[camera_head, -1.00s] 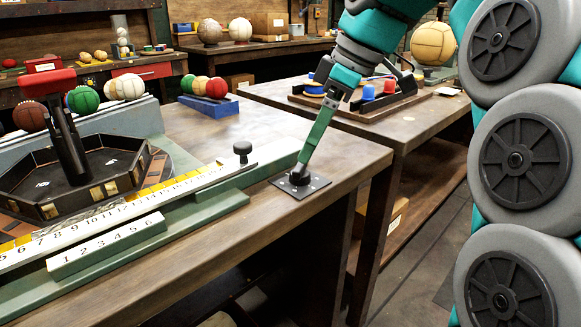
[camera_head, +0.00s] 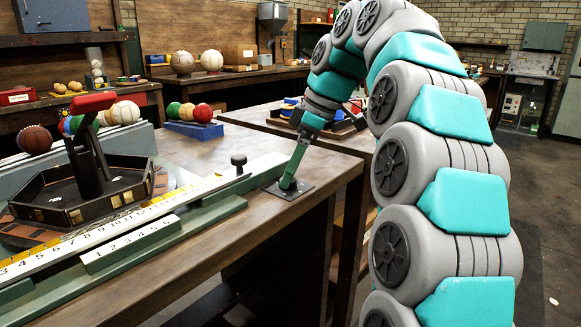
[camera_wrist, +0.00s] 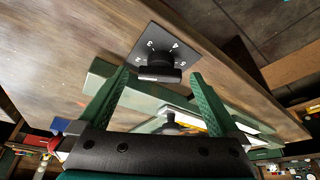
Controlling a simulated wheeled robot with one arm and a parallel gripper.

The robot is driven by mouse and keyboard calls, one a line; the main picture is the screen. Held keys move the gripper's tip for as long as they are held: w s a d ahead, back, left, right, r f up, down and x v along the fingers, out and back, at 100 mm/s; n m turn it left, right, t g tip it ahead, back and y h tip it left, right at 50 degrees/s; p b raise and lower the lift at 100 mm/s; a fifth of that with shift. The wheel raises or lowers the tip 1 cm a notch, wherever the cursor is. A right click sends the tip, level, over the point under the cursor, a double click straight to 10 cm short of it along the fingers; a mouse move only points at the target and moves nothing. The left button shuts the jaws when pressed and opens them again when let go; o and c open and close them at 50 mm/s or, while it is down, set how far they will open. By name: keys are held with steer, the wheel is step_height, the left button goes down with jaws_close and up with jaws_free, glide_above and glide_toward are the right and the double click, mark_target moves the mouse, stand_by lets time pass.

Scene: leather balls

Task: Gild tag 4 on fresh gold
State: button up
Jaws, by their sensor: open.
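A black dial plate (camera_head: 288,190) lies near the corner of the wooden bench. In the wrist view the plate (camera_wrist: 183,50) carries white numerals, with 2, 3, 4 and 5 readable, around a black knob (camera_wrist: 158,68) with a bar-shaped grip. My gripper (camera_head: 289,182) points down at the knob. In the wrist view its green fingers (camera_wrist: 160,76) are open, one on each side of the knob, with no clear contact. In the head view the fingers largely hide the knob.
A long numbered rail (camera_head: 150,212) with a black knob (camera_head: 238,160) and a shorter 1-to-6 scale (camera_head: 130,243) lie left of the plate. A red-handled press (camera_head: 92,103) stands on an eight-sided tray (camera_head: 70,208). Coloured balls sit on a blue block (camera_head: 194,130).

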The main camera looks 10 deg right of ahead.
steer(key=shift+c, duration=0.3)
steer(key=c, duration=1.3)
steer(key=m, duration=0.1)
steer(key=m+t, duration=0.1)
steer(key=m, duration=0.1)
steer(key=m+h, duration=0.1)
steer(key=m, duration=0.1)
steer(key=shift+s+a+r+t+b, duration=0.15)
steer(key=shift+s+t+b, duration=0.1)
steer(key=shift+t+b, duration=0.15)
steer(key=m, duration=0.2)
steer(key=m+h, duration=0.1)
steer(key=m, duration=0.1)
steer(key=m+t+h, duration=0.1)
steer(key=m, duration=0.1)
steer(key=shift+a+m, duration=0.25)
steer(key=shift+m, duration=0.15)
steer(key=m+h, duration=0.1)
steer(key=m, duration=0.1)
steer(key=m+h, duration=0.1)
steer(key=m, duration=0.3)
steer(key=shift+a+h+p, duration=0.25)
steer(key=shift+h+p, duration=0.15)
steer(key=m+g+h, duration=0.1)
steer(key=m, duration=0.4)
steer(key=shift+w+a+m+g+h, duration=0.2)
steer(key=shift+m+g+h, duration=0.2)
